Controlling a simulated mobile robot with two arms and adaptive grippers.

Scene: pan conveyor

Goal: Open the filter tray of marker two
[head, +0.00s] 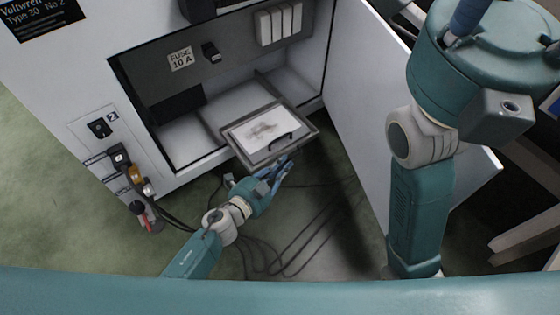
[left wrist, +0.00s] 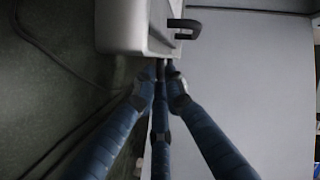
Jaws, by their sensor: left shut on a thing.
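The filter tray (head: 240,150) is a grey frame around a white sheet with a dark smudge and has a black handle (head: 281,141). It sticks out past the front edge of the cabinet (head: 60,60) marked 2. My left gripper (head: 283,172) is at the tray's front, just below the handle. In the left wrist view its blue fingers (left wrist: 165,75) come together at the lower edge of the pale tray (left wrist: 122,25). The handle (left wrist: 184,28) shows above them, not between them. The exact contact is hard to see. My right gripper is out of view.
The cabinet door (head: 400,110) stands open on the right, near my right arm. Switches and coloured plugs (head: 138,180) are on the cabinet's left front. Dark cables (head: 290,240) lie on the green floor below the tray.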

